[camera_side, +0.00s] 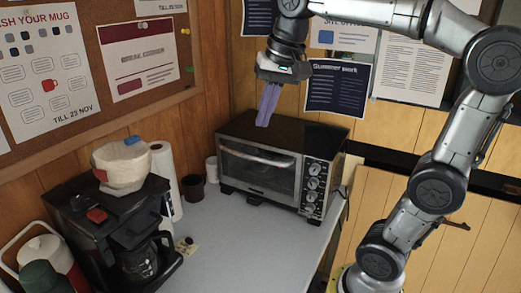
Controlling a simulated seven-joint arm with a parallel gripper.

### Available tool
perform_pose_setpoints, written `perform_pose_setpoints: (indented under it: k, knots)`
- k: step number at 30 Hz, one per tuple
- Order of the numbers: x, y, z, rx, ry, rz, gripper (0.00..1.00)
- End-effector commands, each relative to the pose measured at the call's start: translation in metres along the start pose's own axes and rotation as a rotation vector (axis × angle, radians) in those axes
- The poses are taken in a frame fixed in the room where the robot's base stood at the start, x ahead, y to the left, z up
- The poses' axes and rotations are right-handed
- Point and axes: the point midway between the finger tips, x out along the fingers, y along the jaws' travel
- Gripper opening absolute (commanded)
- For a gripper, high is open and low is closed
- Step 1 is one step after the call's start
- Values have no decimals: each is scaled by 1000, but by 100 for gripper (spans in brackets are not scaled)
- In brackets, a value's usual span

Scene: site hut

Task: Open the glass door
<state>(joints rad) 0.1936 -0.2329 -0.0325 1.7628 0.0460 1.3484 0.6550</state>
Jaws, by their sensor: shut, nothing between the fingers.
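The glass door (255,172) is the front of a black and silver toaster oven on the grey table. A handle bar (256,156) runs along its top edge, and the door looks shut. My gripper (263,123) points down with its purple fingers together and nothing between them. In the picture its tips overlap the oven's dark top, above and behind the door handle. I cannot tell the exact gap between the tips and the oven.
Control knobs (313,183) line the oven's right side. A coffee maker (115,225), a paper towel roll (166,177) and a dark cup (193,188) stand to the left. The table (235,240) is clear in front of the oven. Walls with posters stand close behind.

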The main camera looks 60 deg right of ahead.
Motion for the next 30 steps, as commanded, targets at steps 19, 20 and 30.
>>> perform_pose_setpoints:
  k: [19, 20, 30]
  knots:
    - [131, 57, -228, 614, -181, 212, 0]
    - [138, 63, -232, 626, -189, 219, 0]
    - [174, 93, -233, 677, -230, 252, 0]
